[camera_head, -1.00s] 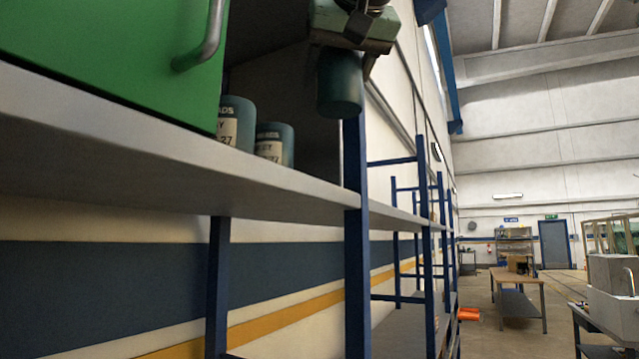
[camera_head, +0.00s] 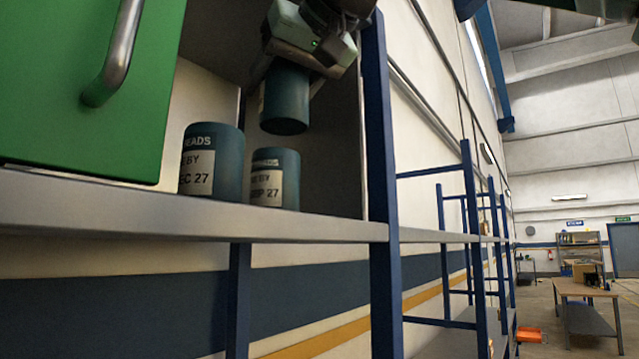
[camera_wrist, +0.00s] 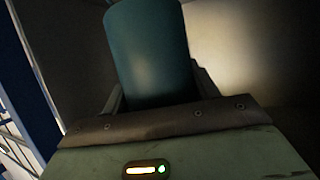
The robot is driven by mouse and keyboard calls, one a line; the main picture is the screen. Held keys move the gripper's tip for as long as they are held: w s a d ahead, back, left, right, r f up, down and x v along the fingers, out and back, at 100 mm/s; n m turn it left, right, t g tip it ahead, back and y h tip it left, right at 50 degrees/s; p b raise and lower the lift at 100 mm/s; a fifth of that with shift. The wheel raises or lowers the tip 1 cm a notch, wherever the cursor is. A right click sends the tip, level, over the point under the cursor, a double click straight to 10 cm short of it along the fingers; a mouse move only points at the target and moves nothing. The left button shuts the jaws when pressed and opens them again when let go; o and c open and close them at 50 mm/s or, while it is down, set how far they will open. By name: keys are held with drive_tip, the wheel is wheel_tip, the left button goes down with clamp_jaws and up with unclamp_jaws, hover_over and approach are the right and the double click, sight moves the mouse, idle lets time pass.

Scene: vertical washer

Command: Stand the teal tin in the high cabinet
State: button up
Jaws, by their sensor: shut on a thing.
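My gripper (camera_head: 300,62) is shut on a teal tin (camera_head: 284,100) and holds it upright in the air, in front of or inside the opening of the high cabinet (camera_head: 328,150). The held tin also fills the upper part of the wrist view (camera_wrist: 150,50). Two other teal tins with pale labels, a left one (camera_head: 228,160) and a shorter right one (camera_head: 285,180), stand on the cabinet floor below. The held tin's bottom is above the right standing tin. The exact depth between them is hard to tell.
The green door (camera_head: 75,90) with a metal handle (camera_head: 115,55) covers the cabinet's left part. A blue post (camera_head: 378,150) stands close to the right of the opening. The pale shelf edge (camera_head: 200,218) runs below. Blue shelving (camera_head: 470,220) continues to the right.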

drive_tip(key=w+d+p, duration=0.3)
drive_tip(key=w+d, duration=0.3)
drive_tip(key=w, duration=0.5)
drive_tip(key=shift+s+a+f+b, duration=0.15)
drive_tip(key=shift+f+b, duration=0.3)
drive_tip(key=shift+f, duration=1.35)
drive_tip(key=shift+s+a+f+b, duration=0.1)
drive_tip(key=shift+f+b, duration=0.3)
drive_tip(key=shift+f, duration=1.4)
drive_tip(key=shift+s+a+f+b, duration=0.15)
drive_tip(key=shift+f+b, duration=0.3)
drive_tip(key=shift+f, duration=1.35)
drive_tip(key=shift+w+d+f+p, duration=0.1)
drive_tip(key=shift+w+p, duration=0.05)
drive_tip(key=shift+p, duration=0.2)
drive_tip(key=shift+f, duration=0.2)
drive_tip(key=o, duration=0.9)
drive_tip(key=shift+f, duration=0.1)
drive_tip(key=shift+c, duration=0.2)
